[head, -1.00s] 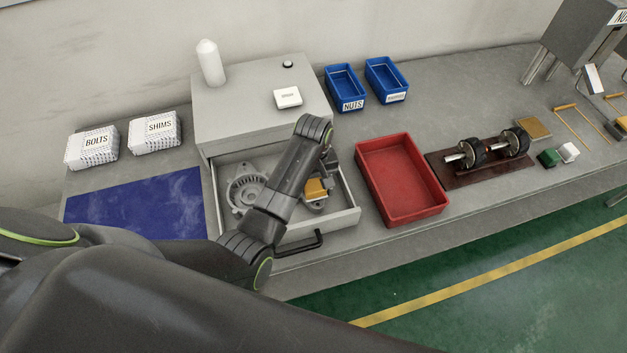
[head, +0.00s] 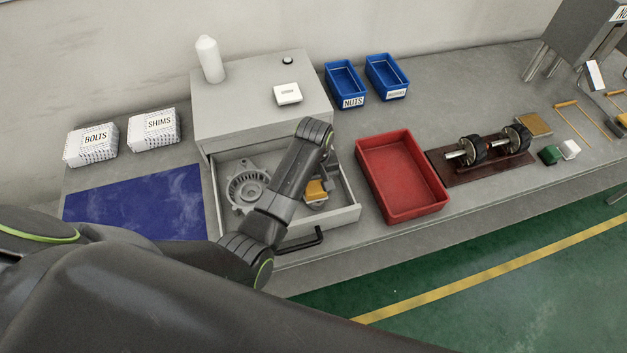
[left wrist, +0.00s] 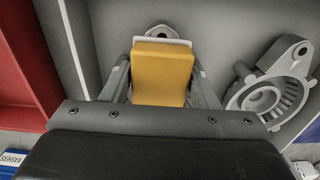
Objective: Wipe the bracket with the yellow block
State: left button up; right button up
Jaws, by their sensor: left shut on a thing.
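The yellow block (head: 316,189) is in the open grey drawer, partly hidden behind my left arm in the head view. In the left wrist view the yellow block (left wrist: 162,75) sits between the two fingers of my left gripper (left wrist: 163,66), which is shut on it. The grey bracket (left wrist: 162,31) shows just beyond the block, mostly covered by it. A pale layer at the block's far end lies against or very close over the bracket; I cannot tell whether they touch. My right gripper is not in view.
A grey ribbed housing (head: 246,187) lies in the drawer, left of the block. The drawer's front wall (head: 334,218) and handle (head: 303,241) are close by. A red tray (head: 411,205) stands right of the drawer, a blue mat (head: 135,204) left. The cabinet (head: 245,125) rises behind.

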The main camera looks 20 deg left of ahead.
aim_at(320, 202)
pick_arm(q)
jog(key=shift+s+d+r+p, duration=0.15)
jog(key=shift+s+d+p, duration=0.15)
jog(key=shift+s+d, duration=0.5)
jog(key=shift+s+d+f, duration=0.15)
jog(key=shift+s+d, duration=0.2)
jog(key=shift+s, duration=0.35)
jog(key=shift+s+d+f, duration=0.15)
jog(key=shift+s+d, duration=0.2)
jog(key=shift+s, duration=0.3)
jog(key=shift+w+a+r+b, duration=0.1)
jog(key=shift+w+a, duration=0.4)
jog(key=shift+w, duration=0.2)
jog(key=shift+w+a+f+b, duration=0.1)
jog(key=shift+w+a, duration=0.4)
jog(key=shift+w, duration=0.2)
jog(key=shift+w+a+r+b, duration=0.1)
jog(key=shift+w+a, duration=0.4)
jog(key=shift+w, duration=0.2)
jog(key=shift+c, duration=0.4)
jog(key=shift+w+a, duration=0.2)
jog(key=shift+w, duration=0.15)
notch_tip(320, 202, up, 2)
jog(key=shift+d+p, duration=0.1)
jog(key=shift+p, duration=0.2)
jog(key=shift+r, duration=2.1)
